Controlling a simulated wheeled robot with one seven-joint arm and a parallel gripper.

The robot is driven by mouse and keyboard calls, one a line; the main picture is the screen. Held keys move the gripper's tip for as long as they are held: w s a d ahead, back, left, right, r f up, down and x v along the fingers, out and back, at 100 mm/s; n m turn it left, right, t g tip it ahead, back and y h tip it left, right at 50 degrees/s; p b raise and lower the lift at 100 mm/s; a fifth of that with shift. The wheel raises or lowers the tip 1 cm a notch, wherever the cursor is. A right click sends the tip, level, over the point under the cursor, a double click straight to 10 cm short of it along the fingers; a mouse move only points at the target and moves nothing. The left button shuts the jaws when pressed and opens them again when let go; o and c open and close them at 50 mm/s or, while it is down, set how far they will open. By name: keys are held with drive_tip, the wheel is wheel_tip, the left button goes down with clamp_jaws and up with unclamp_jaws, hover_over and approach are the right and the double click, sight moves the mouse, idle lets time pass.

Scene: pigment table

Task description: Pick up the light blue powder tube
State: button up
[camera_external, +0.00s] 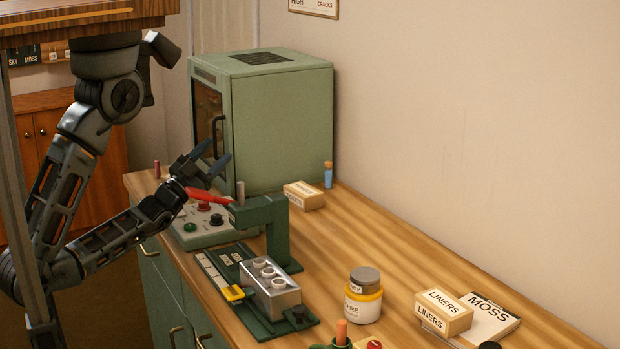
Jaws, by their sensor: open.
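The light blue powder tube (328,178) stands upright on the wooden counter, near the wall and just right of the green cabinet. It has a brown cap. My gripper (222,154) is open and empty, with its blue-tipped fingers in front of the cabinet. It is to the left of the tube and apart from it, above the counter's left part.
The green cabinet (280,120) stands at the back. A small labelled box (304,195) sits close to the tube. A control box (205,229), green press (276,222), metal block (270,290), jar (363,300) and liners box (443,312) stand nearer. The counter right of the tube is clear.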

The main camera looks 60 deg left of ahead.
sight(328, 165)
drive_tip(key=w+a+r+m+t+y+b, duration=0.1)
drive_tip(key=w+a+r+m+t+y, duration=0.1)
drive_tip(key=w+a+r+m, duration=0.3)
drive_tip(key=w+a+f+n+g+y+p, duration=0.1)
drive_tip(key=w+a+f+n+g, duration=0.15)
drive_tip(key=w, duration=0.95)
drive_tip(key=w+d+f+m+g+h+p, duration=0.1)
drive_tip(key=w+d+f+m+g, duration=0.1)
drive_tip(key=w+f+m+g, duration=0.2)
drive_tip(key=w+d+f+m+g+p, duration=0.1)
drive_tip(key=w+d+f+m+g, duration=0.2)
drive_tip(key=w+f+m, duration=0.4)
drive_tip(key=w+d+f+m+g+h+p, duration=0.1)
drive_tip(key=w+d+f+m+g, duration=0.2)
drive_tip(key=w, duration=0.7)
wheel_tip(328, 165, down, 3)
drive_tip(key=shift+r+m+g+h+p, duration=0.2)
drive_tip(key=shift+m+g+h+p, duration=0.15)
drive_tip(key=shift+m+g, duration=0.8)
drive_tip(key=shift+w+a+f+m+g+y+p, duration=0.25)
drive_tip(key=shift+w+a+m+y, duration=0.35)
drive_tip(key=shift+a, duration=2.05)
drive_tip(key=shift+w+a+f+m+g+y+p, duration=0.1)
drive_tip(key=shift+w+a+f+m+g+y, duration=0.4)
drive_tip(key=shift+a, duration=2.2)
drive_tip(key=shift+w+a+f+m+g+y+p, duration=0.15)
drive_tip(key=shift+w+a+m+y, duration=0.55)
drive_tip(key=shift+a, duration=1.95)
drive_tip(key=shift+r, duration=0.1)
